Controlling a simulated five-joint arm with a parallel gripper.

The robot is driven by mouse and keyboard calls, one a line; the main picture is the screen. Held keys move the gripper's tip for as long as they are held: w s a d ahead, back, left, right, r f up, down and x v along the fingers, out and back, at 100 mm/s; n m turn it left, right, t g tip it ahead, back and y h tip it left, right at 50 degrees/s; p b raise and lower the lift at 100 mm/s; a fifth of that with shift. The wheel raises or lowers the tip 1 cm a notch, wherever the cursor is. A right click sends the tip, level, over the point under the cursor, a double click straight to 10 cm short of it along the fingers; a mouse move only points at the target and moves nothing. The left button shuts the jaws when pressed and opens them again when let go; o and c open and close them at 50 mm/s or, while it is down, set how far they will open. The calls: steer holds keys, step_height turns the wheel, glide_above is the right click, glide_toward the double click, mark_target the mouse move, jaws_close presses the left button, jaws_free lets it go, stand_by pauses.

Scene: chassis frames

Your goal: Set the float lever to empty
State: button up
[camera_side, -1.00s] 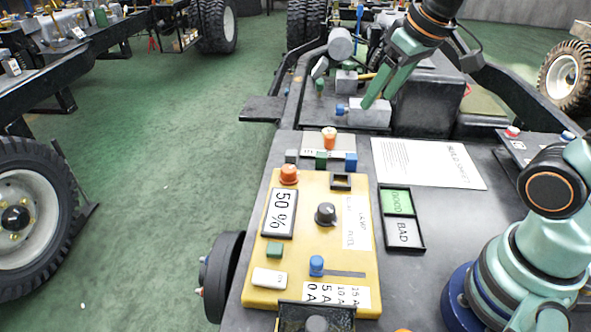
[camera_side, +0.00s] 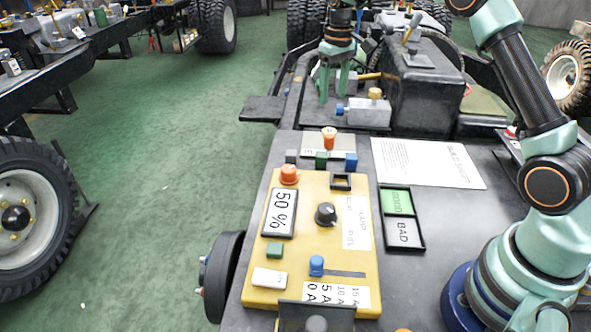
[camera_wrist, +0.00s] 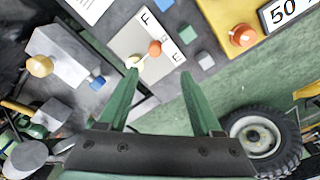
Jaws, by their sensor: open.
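The float lever, with an orange knob (camera_side: 329,137) on a pale stem, stands at a pale plate (camera_side: 346,142) behind the yellow panel. In the wrist view the knob (camera_wrist: 155,48) and plate (camera_wrist: 128,40) show, with F at one end and E at the other. The knob appears between the two letters; its exact setting is hard to tell. My gripper (camera_side: 333,97) points down behind the lever, apart from it. In the wrist view my gripper (camera_wrist: 160,77) is open and empty, with the knob just beyond its fingertips.
A grey valve block (camera_side: 368,113) with a gold knob stands right of my gripper. The yellow panel (camera_side: 345,282) lies in front, with an orange button (camera_side: 289,174) and 50 % display (camera_side: 280,212).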

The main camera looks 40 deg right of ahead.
mark_target(330, 136)
steer(key=f, duration=1)
steer(key=w+d+f, duration=0.1)
steer(key=f, duration=0.4)
steer(key=shift+d+f, duration=0.1)
jaws_close()
stand_by(1.1)
